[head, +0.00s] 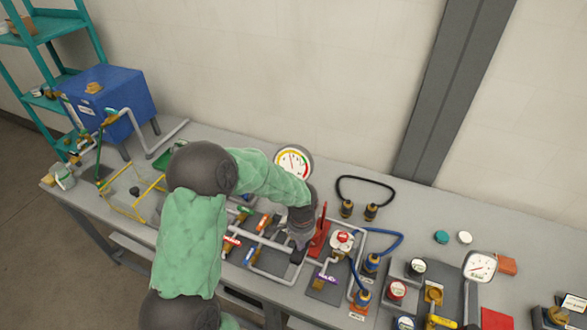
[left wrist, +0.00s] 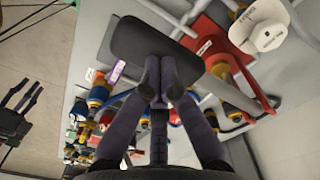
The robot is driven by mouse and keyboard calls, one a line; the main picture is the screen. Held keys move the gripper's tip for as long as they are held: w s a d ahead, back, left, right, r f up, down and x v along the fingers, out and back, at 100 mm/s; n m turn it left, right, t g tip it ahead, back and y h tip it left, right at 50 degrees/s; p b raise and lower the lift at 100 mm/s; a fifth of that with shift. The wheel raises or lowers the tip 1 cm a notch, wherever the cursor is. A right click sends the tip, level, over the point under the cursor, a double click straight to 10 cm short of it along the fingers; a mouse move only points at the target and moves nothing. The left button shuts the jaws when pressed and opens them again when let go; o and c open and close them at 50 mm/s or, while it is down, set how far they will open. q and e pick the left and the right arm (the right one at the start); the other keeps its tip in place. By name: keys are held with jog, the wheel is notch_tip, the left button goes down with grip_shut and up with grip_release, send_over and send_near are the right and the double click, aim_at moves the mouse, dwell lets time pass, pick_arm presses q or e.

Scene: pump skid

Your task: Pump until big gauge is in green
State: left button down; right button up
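The big round gauge (head: 293,161) stands at the back of the bench, with a white face and a coloured band. Its needle is too small to read surely. A red hand pump (head: 319,238) with an upright red lever (head: 322,212) stands in front of it. The pump (left wrist: 207,45) and its lever (left wrist: 243,82) also show in the left wrist view. My left gripper (head: 299,238) is just left of the pump.
Pipes and coloured valves crowd the bench around my left gripper. A smaller gauge (head: 480,266) stands at the right. Blue hoses (head: 385,243) and a black hose (head: 365,180) lie right of the pump. A blue tank (head: 110,100) stands at the left.

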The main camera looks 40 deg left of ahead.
pick_arm(q)
jog(key=shift+f+b, duration=0.85)
jog(key=shift+f, duration=0.4)
jog(key=shift+r, duration=0.15)
notch_tip(320, 180, up, 9)
jog(key=p, duration=0.7)
jog(key=shift+r, duration=0.2)
jog(key=shift+f, duration=0.1)
